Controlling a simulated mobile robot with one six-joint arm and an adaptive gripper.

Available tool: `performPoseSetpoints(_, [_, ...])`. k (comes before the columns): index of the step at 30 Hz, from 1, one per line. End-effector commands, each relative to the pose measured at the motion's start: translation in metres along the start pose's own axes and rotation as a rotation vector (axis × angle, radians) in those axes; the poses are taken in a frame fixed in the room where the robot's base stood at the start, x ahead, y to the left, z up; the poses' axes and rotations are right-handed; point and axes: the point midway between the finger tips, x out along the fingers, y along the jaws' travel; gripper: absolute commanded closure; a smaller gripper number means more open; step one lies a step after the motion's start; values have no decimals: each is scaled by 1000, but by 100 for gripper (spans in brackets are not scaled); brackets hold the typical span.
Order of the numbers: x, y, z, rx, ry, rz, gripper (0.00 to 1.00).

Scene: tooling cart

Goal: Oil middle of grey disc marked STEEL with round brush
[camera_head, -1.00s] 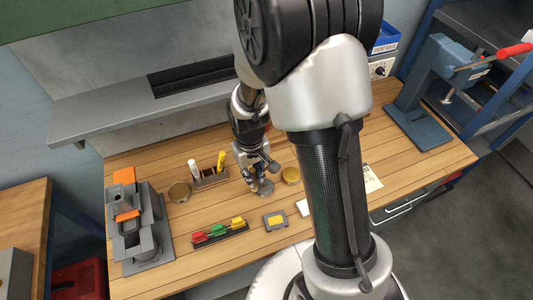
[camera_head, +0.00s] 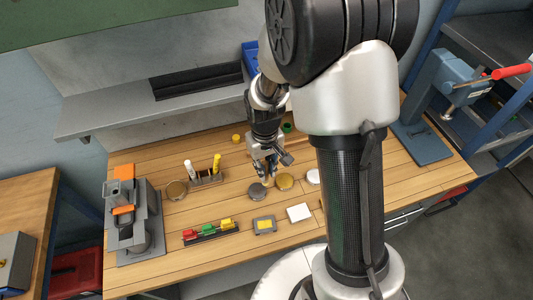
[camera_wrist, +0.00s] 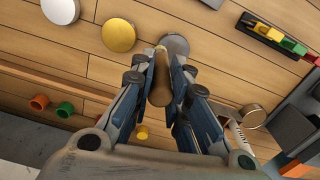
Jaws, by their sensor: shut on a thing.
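The grey disc (camera_head: 257,192) lies flat on the wooden bench; no lettering is legible on it. It also shows in the wrist view (camera_wrist: 177,43), partly behind the brush tip. My gripper (camera_head: 265,172) points down over the bench, just behind and right of the grey disc. In the wrist view its fingers (camera_wrist: 162,82) are shut on a brush with a round wooden handle (camera_wrist: 161,84). The brush's tip appears beside the disc's edge; whether it touches is unclear. A gold disc (camera_head: 284,181) and a white disc (camera_head: 313,176) lie to the right.
A round tin (camera_head: 176,190) stands left, beside a rack (camera_head: 207,179) with white and yellow handles. Coloured clips (camera_head: 210,231), a grey block with yellow top (camera_head: 264,225) and a white block (camera_head: 299,212) lie in front. A grey-orange fixture (camera_head: 130,220) stands far left.

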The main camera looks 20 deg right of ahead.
Motion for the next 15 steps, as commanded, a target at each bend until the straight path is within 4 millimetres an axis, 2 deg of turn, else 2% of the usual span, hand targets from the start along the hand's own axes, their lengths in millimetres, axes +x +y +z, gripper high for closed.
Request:
performPoseSetpoints(1, [-8, 0, -1, 0, 1, 0, 100])
performPoseSetpoints(9, [-32, 0, -5, 1, 2, 0, 100])
performPoseSetpoints(15, [-42, 0, -7, 1, 1, 0, 100])
